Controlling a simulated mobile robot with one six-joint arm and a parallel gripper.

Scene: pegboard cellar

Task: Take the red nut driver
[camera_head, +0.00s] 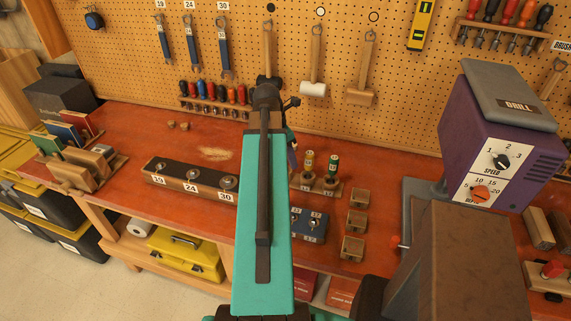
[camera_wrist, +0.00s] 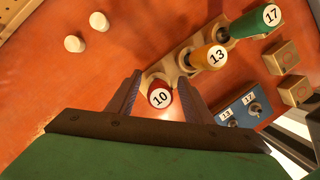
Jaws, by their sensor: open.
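The red nut driver (camera_wrist: 160,97), marked 10 on its end, stands in a wooden stand (camera_wrist: 165,68) in the wrist view. My gripper (camera_wrist: 158,80) is open, with one finger to each side of the red handle; I cannot tell whether either touches it. An orange nut driver (camera_wrist: 208,58) marked 13 and a green one (camera_wrist: 257,20) marked 17 stand in the same row. In the head view the orange (camera_head: 308,162) and green (camera_head: 332,166) drivers show right of my arm, which hides the red one.
A blue block (camera_head: 309,224) marked 13 and 17 and several small wooden blocks (camera_head: 355,221) sit nearby on the orange bench. A dark socket rail (camera_head: 190,180) lies left of my arm. The purple drill machine (camera_head: 495,140) stands at the right. Tools hang on the pegboard behind.

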